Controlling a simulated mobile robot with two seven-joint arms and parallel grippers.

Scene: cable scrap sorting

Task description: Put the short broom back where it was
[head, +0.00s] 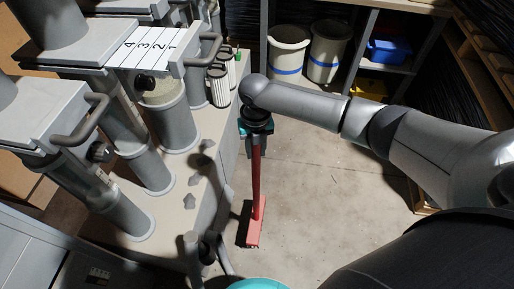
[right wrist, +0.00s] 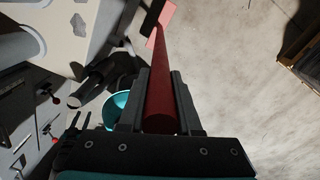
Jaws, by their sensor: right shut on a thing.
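The short broom (head: 256,185) has a red handle and a red head (head: 253,232). It hangs below my right gripper (head: 256,133) in the head view, beside the bench with the grey cylinders. In the right wrist view my right gripper (right wrist: 160,105) is shut on the red handle (right wrist: 160,80), and the broom head (right wrist: 160,22) shows at the far end. I cannot tell whether the broom head touches the floor.
The machine bench (head: 205,185) stands close on the left. A teal bucket (head: 262,284) is at the bottom edge. A shelf with white bins (head: 327,50) and a blue box (head: 388,50) stands at the back. The concrete floor (head: 320,200) right of the broom is clear.

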